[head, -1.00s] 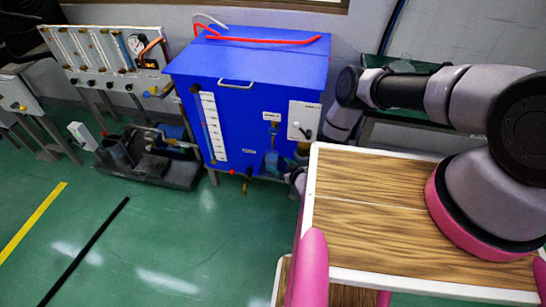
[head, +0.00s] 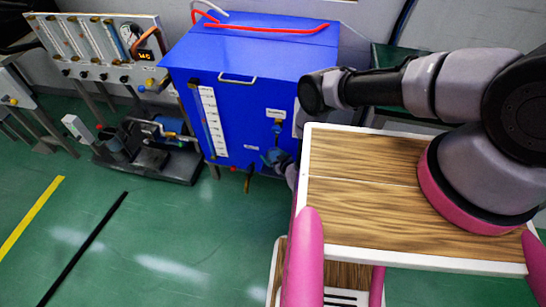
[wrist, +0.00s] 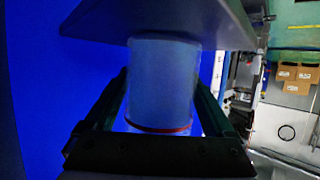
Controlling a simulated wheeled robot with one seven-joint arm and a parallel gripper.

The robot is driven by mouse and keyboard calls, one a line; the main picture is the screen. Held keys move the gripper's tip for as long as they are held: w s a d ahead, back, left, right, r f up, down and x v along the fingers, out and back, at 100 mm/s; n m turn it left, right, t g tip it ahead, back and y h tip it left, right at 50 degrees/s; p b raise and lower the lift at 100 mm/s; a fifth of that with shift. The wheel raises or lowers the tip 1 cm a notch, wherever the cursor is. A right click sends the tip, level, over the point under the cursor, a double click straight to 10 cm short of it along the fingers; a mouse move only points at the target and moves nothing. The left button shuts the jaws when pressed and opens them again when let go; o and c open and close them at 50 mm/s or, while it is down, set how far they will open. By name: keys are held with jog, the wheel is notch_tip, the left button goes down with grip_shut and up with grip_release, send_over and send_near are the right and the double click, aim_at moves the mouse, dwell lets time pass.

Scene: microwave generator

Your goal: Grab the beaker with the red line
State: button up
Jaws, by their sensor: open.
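In the wrist view a pale, translucent beaker (wrist: 163,85) with a red line around it stands between the two fingers of my gripper (wrist: 160,95). The fingers are open, one on each side of the beaker; whether either touches it I cannot tell. The red line lies near the gripper's palm. The beaker's far end meets or passes behind a grey plate.
A grey plate (wrist: 160,22) spans the top of the wrist view, close to my fingertips. The blue tank (head: 245,85) has valves and a gauge strip on its front. A pump unit (head: 150,150) stands left of it. Green floor at the left is clear.

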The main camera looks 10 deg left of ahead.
grip_shut()
jog(key=shift+r, duration=0.2)
